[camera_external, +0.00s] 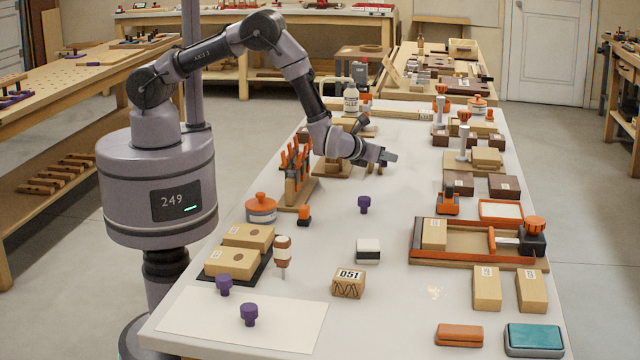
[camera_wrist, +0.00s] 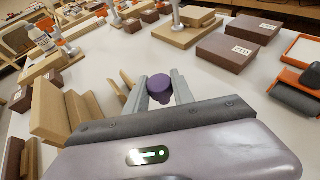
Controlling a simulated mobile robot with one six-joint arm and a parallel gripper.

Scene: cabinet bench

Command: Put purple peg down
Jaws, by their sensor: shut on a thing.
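My gripper (camera_external: 386,157) is shut on a purple peg, near the middle of the long white bench. In the wrist view the purple peg (camera_wrist: 160,87) sits between the two grey fingers of my gripper (camera_wrist: 161,92), its round head showing. In the external view the held peg is mostly hidden by the fingers, and its height over the bench is hard to tell. Another purple peg (camera_external: 364,204) stands on the bench in front of my gripper. Two more purple pegs, one (camera_external: 224,285) and another (camera_external: 249,314), stand at the near left by a white sheet (camera_external: 285,325).
An orange-handled tool rack (camera_external: 297,175) stands left of my gripper. Wooden blocks (camera_wrist: 75,115) lie close left in the wrist view. Dark brown boxes (camera_external: 504,185) and an orange-framed fixture (camera_external: 460,255) line the right side. The bench between is mostly clear.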

